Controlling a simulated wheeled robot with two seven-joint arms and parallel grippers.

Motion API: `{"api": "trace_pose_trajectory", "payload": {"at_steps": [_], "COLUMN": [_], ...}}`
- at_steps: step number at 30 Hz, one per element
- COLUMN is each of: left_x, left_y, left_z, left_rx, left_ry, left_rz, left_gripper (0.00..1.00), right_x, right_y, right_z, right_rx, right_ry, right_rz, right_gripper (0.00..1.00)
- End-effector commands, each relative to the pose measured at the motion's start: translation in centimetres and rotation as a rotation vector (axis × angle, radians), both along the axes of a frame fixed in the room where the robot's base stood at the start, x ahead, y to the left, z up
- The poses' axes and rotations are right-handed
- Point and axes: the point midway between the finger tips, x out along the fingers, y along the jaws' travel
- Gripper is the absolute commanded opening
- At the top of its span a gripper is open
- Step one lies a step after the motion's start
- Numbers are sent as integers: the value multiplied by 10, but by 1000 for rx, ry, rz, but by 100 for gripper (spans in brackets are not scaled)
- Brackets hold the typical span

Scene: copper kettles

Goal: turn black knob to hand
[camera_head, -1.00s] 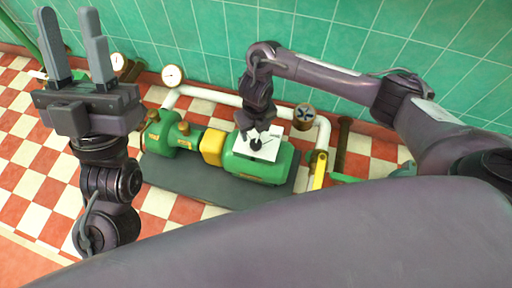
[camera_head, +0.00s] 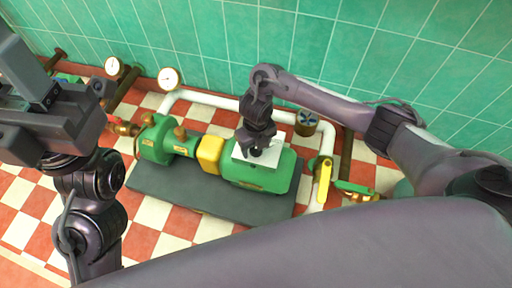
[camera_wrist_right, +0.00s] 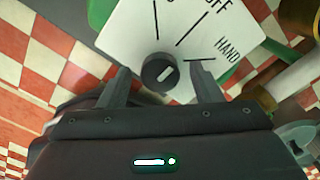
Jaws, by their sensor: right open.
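The black knob (camera_wrist_right: 158,74) sits on a white dial plate (camera_wrist_right: 133,35) marked OFF and HAND in the right wrist view. The short white mark on the knob slants up and right, roughly in line with the OFF stroke. The HAND stroke lies to its right. My right gripper (camera_wrist_right: 163,84) is open, with one finger on each side of the knob and gaps showing between. In the head view my right gripper (camera_head: 256,150) is over the plate (camera_head: 270,156) and hides most of the knob. My left gripper (camera_head: 30,90) is at the left edge, partly cut off, its fingers apart.
The plate is on a green pump unit (camera_head: 265,178) with a yellow coupling (camera_head: 210,150) on a grey base (camera_head: 170,190). White pipe (camera_head: 222,102), a gauge (camera_head: 168,78), a valve wheel (camera_head: 306,120) and a yellow lever (camera_head: 324,182) surround it. A green tiled wall stands behind.

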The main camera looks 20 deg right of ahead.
Motion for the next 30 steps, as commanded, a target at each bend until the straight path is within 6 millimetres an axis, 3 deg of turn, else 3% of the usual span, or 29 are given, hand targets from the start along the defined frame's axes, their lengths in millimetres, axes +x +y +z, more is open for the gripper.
{"api": "trace_pose_trajectory", "payload": {"at_steps": [6, 16, 30], "left_x": [0, 0, 0], "left_y": [0, 0, 1], "left_z": [0, 0, 15], "left_rx": [0, 0, -4], "left_ry": [1, 1, 9], "left_rz": [0, 0, -1], "left_gripper": [36, 36, 36], "right_x": [0, 0, -1], "right_y": [0, 0, 0], "right_z": [1, 0, 4], "right_rx": [0, 0, -1], "right_ry": [0, 0, 2], "right_rz": [0, 0, -127], "right_gripper": [56, 14, 14]}}
